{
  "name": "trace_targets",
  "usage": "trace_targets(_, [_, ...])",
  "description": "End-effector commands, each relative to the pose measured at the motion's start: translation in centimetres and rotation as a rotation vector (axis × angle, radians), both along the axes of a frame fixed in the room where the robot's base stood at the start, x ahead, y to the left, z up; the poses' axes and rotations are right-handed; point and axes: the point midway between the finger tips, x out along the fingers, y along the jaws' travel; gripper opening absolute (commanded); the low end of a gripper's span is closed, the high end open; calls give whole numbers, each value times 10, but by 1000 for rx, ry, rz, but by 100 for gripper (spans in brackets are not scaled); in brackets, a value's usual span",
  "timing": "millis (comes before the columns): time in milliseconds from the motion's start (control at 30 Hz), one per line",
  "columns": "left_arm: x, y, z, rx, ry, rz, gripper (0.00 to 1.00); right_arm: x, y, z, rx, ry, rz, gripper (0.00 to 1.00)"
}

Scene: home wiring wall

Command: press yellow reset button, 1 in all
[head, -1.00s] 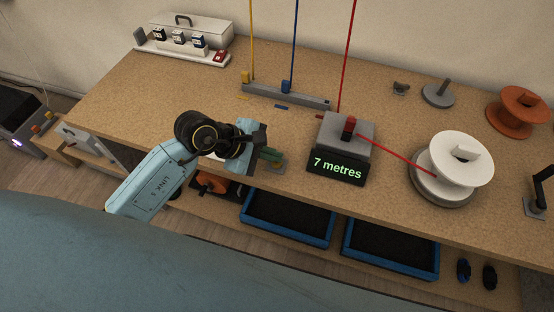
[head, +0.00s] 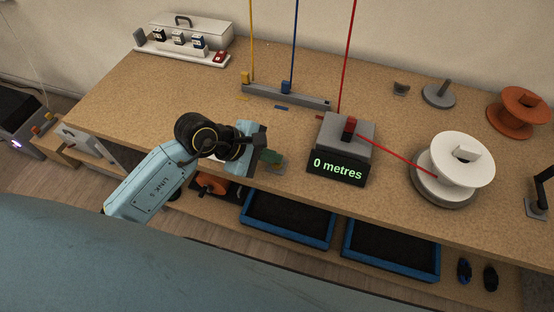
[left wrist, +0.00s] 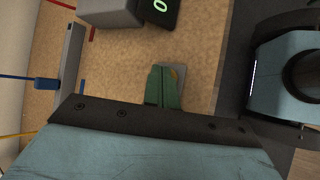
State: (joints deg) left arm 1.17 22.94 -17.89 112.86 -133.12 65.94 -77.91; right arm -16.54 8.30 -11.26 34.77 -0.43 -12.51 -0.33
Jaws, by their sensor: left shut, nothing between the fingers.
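No yellow button shows; my left gripper may be hiding it. My left gripper (head: 272,157) has green fingers, which are shut and empty. They are over a small grey plate (head: 277,169) near the front edge of the bench. In the left wrist view the fingers (left wrist: 160,88) cover much of this plate (left wrist: 180,73); whether they touch it I cannot tell. The counter display (head: 338,168) to the right reads "0 metres". My right gripper is in neither view.
A grey counter box with a red wire stands on the bench (head: 120,100), left of a white spool (head: 462,160). A grey wire rail (head: 290,95) lies behind. Blue trays (head: 290,235) sit below the front edge.

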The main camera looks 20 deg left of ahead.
Motion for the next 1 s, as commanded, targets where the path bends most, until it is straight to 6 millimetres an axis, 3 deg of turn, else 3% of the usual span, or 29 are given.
trace_targets(233, [0, 0, 15, 2, 0, -1, 0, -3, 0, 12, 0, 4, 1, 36])
trace_targets(667, [0, 0, 18, 0, -1, -1, 0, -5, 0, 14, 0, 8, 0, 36])
trace_targets(1000, [0, 0, 51, 0, -2, -1, 0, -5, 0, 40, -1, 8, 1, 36])
